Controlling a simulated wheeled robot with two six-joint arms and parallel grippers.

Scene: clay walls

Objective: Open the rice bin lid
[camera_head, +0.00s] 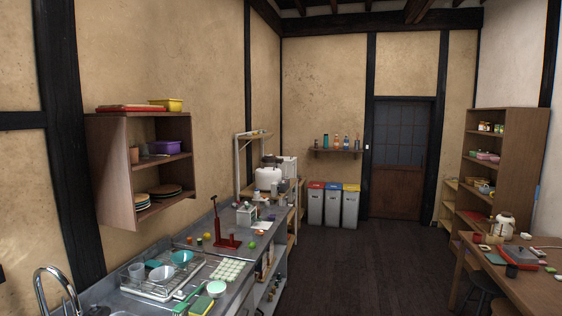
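I cannot tell for sure which thing is the rice bin. A white box-shaped container (288,166) stands on the wooden rack against the left wall, far ahead. A white rounded appliance (267,178) stands in front of it and hides part of it. Both are too small to show whether a lid is open or shut. Neither of my grippers is in view, so no gripper is seen near them.
A steel counter (120,303) with dishes and food runs along the left. Grey bins with red, blue and yellow lids (333,206) stand at the far wall by a door (398,160). A cluttered wooden table (535,290) is at right. The dark floor (370,275) between is clear.

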